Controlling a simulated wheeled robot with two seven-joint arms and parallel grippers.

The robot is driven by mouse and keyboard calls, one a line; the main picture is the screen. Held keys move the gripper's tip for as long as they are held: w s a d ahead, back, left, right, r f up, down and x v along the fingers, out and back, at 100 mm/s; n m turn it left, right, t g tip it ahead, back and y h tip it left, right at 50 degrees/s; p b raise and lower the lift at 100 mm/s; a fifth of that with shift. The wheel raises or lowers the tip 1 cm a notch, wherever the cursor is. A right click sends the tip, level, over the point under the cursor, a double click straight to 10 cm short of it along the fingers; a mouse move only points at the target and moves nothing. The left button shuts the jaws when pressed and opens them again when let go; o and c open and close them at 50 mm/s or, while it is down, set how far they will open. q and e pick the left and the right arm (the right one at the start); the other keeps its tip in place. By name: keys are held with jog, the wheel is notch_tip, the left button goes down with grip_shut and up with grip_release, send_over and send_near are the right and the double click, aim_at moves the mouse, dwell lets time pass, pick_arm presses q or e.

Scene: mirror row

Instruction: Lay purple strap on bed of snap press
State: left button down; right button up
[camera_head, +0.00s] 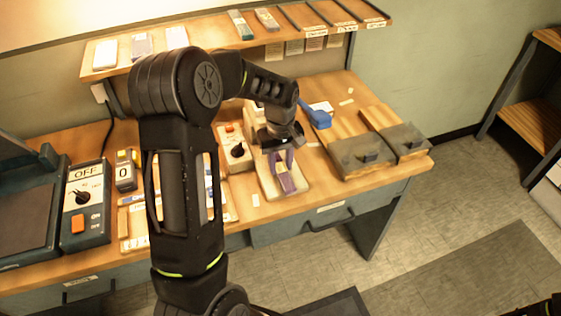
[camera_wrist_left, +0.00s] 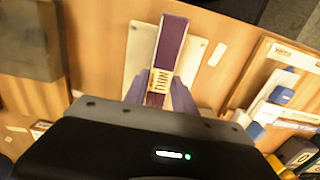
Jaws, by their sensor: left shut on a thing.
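A purple strap (camera_head: 286,183) with a lettered tan label is between the fingers of my left gripper (camera_head: 281,160), which is shut on it. In the left wrist view the strap (camera_wrist_left: 171,40) points away from the gripper between two greyish-purple fingers (camera_wrist_left: 157,93). A pale plate (camera_head: 268,181) lies under the strap; it looks like the bed of the snap press, and it also shows in the left wrist view (camera_wrist_left: 136,52). I cannot tell whether the strap touches it. A blue handle (camera_head: 316,116) stands behind; the wrist hides how it joins the press.
A white control box (camera_head: 236,150) with a knob stands left of the plate. A grey-lidded wooden box (camera_head: 360,155) is to the right. An OFF-marked unit (camera_head: 84,205) and a tray (camera_head: 132,226) are at the left. A shelf (camera_head: 215,42) runs above the bench.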

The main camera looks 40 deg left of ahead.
aim_at(280, 167)
pick_arm(q)
jog(key=shift+f+b, duration=0.45)
jog(key=shift+f, duration=0.2)
dwell(0.3)
jog(key=c, duration=0.9)
grip_release()
jog(key=shift+c, duration=0.2)
jog(key=shift+r+b, duration=0.45)
jog(key=shift+r, duration=3.5)
